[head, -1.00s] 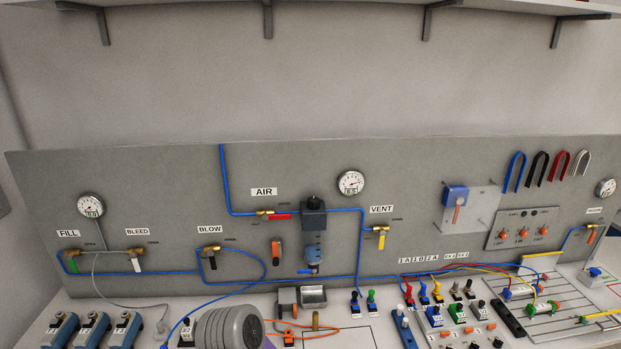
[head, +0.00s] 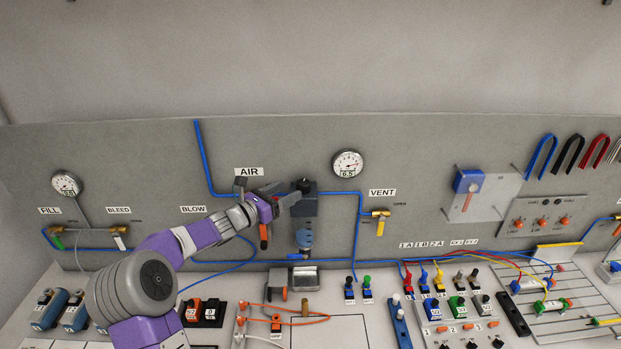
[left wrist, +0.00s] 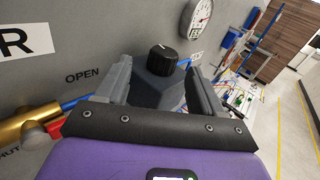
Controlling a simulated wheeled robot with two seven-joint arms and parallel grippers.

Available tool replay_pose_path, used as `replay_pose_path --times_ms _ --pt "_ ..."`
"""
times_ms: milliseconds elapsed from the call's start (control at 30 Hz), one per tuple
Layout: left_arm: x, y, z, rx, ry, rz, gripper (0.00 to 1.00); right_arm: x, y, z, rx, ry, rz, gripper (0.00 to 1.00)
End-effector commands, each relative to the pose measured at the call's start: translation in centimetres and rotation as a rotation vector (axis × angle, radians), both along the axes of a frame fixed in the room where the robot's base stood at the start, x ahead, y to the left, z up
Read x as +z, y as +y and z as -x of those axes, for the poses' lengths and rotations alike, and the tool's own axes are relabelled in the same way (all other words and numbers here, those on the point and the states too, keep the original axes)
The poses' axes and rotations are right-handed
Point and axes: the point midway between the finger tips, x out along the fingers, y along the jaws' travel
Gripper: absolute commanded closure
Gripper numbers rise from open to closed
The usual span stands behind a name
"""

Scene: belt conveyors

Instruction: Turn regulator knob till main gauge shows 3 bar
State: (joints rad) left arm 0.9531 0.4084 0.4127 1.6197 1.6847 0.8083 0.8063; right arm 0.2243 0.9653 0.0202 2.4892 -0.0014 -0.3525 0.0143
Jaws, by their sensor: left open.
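The regulator (head: 305,206) is a dark block on the grey panel with a black ribbed knob (head: 304,185) on top. In the left wrist view the knob (left wrist: 163,59) has a white mark and shows beyond the finger gap. The round white main gauge (head: 347,162) is up and right of the regulator; its small display seems to read 6.5. My left gripper (head: 272,190) is open, just left of the regulator. In the left wrist view its fingers (left wrist: 160,87) are spread, with no grip on the knob. My right gripper is out of view.
The AIR valve is partly hidden behind my left gripper. The VENT valve (head: 380,223) is to the right. Blue tubing (head: 208,160) runs along the panel. The panel above the regulator is clear.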

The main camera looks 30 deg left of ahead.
Motion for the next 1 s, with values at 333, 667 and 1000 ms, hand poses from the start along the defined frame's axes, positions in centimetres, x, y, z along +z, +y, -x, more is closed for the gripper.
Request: replay_pose_path --times_ms 333,667,1000 --pt "0.1 -1.7 -5.1 -0.004 0.001 0.0 0.32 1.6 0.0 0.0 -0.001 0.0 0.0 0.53" --pt "-0.1 -2.0 -6.6 -0.001 0.002 -0.003 0.32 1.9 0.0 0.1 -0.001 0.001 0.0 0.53" --pt "-0.2 -2.0 -6.5 -0.001 0.003 -0.003 0.65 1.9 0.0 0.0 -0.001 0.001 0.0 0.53"
